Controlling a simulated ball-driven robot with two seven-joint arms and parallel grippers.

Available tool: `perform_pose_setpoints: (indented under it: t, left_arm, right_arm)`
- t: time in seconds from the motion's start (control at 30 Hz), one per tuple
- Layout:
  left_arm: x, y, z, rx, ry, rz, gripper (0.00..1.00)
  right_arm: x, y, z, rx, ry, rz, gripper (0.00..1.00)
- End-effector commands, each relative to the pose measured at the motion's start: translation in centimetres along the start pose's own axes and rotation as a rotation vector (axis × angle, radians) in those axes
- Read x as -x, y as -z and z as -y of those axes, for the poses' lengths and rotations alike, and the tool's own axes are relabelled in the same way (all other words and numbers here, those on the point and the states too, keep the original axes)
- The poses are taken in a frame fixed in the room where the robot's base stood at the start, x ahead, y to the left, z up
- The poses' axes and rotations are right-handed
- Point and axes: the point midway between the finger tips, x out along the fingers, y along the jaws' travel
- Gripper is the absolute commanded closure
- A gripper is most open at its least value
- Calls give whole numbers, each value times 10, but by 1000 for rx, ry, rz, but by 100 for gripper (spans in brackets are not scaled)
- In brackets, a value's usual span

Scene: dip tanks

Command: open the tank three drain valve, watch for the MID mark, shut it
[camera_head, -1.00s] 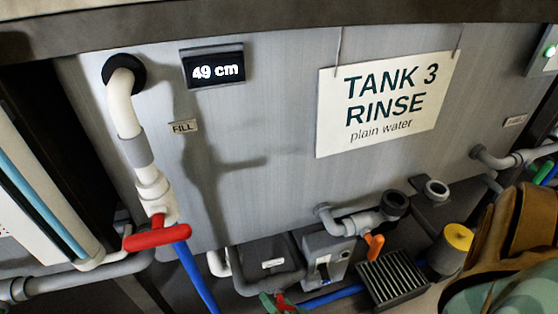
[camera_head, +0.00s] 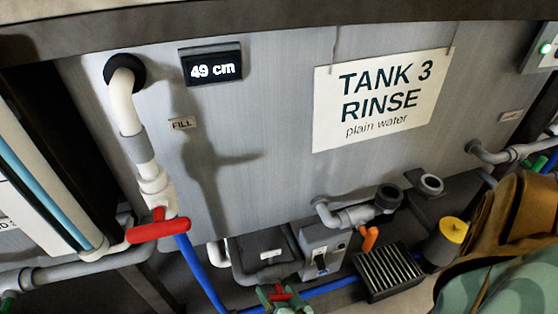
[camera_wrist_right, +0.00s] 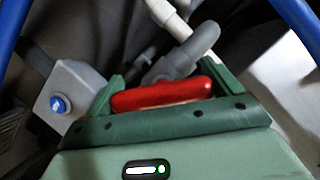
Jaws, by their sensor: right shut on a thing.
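My right gripper (camera_head: 281,297) is low at the bottom edge in the head view, under the tank front. It is shut on a red handle (camera_wrist_right: 162,95), which lies between its green fingers in the right wrist view, beside a grey pipe (camera_wrist_right: 186,55). The tank 3 front carries a sign (camera_head: 380,100) reading "TANK 3 RINSE plain water". The level display (camera_head: 212,68) reads 49 cm. I see no MID mark. My left gripper is not in view.
A larger red handle (camera_head: 158,230) sits on the white fill pipe (camera_head: 125,105) at the left. An orange-handled valve (camera_head: 369,238), a grey box (camera_head: 324,249), a dark grate (camera_head: 388,272) and a yellow-topped cylinder (camera_head: 450,240) stand right of my gripper. Blue hoses run low.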

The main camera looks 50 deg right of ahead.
Motion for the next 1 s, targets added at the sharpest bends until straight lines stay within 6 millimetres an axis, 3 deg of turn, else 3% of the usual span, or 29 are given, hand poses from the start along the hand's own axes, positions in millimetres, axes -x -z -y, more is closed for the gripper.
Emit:
perform_pose_setpoints:
  t: [0.5,1.0]
  left_arm:
    - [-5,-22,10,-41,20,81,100]
    - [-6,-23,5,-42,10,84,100]
  right_arm:
    - [2,-2,-3,405,-171,4,32]
    - [2,-1,-5,574,-238,5,32]
